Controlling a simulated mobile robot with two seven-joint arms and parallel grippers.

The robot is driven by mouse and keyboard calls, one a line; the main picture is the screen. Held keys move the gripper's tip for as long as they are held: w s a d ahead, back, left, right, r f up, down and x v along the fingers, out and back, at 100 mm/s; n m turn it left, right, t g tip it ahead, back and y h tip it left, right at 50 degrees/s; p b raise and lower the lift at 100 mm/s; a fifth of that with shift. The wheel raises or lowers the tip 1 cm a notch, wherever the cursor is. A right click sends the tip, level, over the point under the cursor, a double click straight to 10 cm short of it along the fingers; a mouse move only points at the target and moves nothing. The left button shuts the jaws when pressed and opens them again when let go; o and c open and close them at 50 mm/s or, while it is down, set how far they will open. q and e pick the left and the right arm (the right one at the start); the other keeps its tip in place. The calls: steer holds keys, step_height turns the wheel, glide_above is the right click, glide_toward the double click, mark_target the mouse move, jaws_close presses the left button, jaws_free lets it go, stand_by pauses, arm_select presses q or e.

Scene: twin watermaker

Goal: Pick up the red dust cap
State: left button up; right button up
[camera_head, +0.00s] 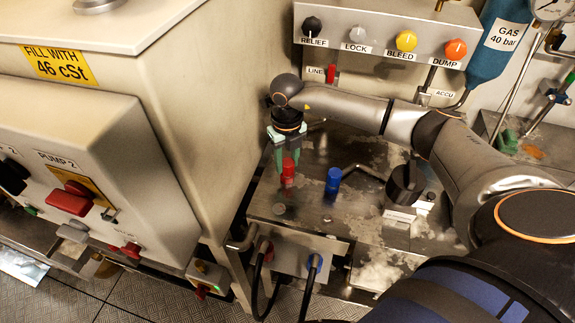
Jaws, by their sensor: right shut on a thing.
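The red dust cap (288,172) is a small red cylinder above the metal bench top. The cap's lower part shows below the fingertips. I cannot tell whether it is clear of the surface. A similar blue cap (333,180) stands to the right, apart from the gripper. My left gripper is not in view.
A black knob (404,184) stands on the bench right of the blue cap. A valve panel (380,38) with coloured knobs is behind. The pump cabinet (150,130) rises close on the left. Hoses (258,275) hang from a front box (290,252).

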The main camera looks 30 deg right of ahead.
mark_target(287, 161)
steer(key=shift+r, duration=0.1)
jaws_close()
steer(key=shift+r, duration=0.5)
step_height(287, 161, up, 2)
steer(key=shift+r, duration=0.2)
steer(key=s+a+r+b, duration=0.1)
steer(key=s+a+r, duration=0.6)
steer(key=s+r, duration=0.2)
steer(key=s, duration=0.2)
steer(key=shift+s+a+r, duration=0.25)
steer(key=shift+s+a, duration=0.1)
steer(key=shift+a, duration=0.05)
steer(key=o, duration=0.5)
jaws_free()
jaws_close()
